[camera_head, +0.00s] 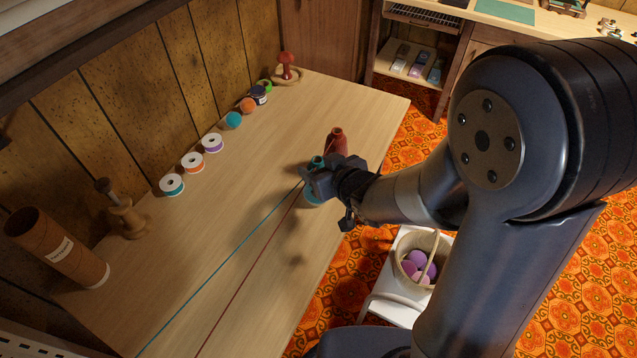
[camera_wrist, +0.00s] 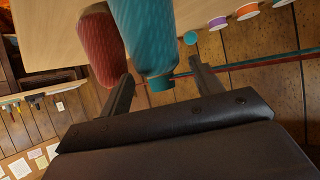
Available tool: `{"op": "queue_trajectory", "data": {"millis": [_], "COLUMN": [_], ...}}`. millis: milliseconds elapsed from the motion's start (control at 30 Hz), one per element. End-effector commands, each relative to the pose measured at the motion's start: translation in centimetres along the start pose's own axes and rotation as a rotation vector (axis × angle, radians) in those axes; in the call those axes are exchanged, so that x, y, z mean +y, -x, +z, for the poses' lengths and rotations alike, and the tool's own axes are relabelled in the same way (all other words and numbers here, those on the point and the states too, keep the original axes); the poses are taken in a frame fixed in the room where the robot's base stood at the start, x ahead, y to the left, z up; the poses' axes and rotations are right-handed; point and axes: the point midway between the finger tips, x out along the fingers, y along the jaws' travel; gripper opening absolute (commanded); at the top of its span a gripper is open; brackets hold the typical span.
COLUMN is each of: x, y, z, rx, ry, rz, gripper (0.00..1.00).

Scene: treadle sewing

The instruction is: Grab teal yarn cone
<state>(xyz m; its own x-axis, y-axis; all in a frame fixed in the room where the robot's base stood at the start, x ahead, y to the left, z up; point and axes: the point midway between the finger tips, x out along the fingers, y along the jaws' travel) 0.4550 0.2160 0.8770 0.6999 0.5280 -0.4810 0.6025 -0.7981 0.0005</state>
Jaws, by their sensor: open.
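The teal yarn cone (camera_head: 316,162) stands near the right edge of the wooden table, partly hidden by my gripper (camera_head: 318,181). In the wrist view the teal cone (camera_wrist: 149,36) shows large, its narrow end reaching between the two fingers of my gripper (camera_wrist: 160,69). The fingers are open, with visible room beside the cone on the right; I cannot tell whether either touches it. A dark red yarn cone (camera_head: 337,142) stands close behind the teal one. In the wrist view the red cone (camera_wrist: 101,44) is beside it, next to the left finger.
Teal and red threads (camera_head: 236,250) stretch from the cones across the wooden table (camera_head: 240,300). Spools (camera_head: 193,162) and yarn balls line the wall side. A cardboard tube (camera_head: 58,248) lies at left. A basket (camera_head: 420,262) of purple balls sits on a white stool (camera_head: 385,290).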

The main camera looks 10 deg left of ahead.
Motion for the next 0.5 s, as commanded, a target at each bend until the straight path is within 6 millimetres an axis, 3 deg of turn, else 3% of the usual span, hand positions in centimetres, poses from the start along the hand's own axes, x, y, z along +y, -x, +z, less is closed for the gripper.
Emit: {"op": "queue_trajectory", "data": {"millis": [200,433,500], "x": [0.0,0.0,0.0], "y": [-1.9,-2.0,-2.0], "z": [0.0,0.0,0.0], "rx": [0.000,0.001,0.001], "ry": [0.000,0.000,0.000], "rz": [0.000,0.001,0.001], "gripper": [0.62,0.62,0.57]}}
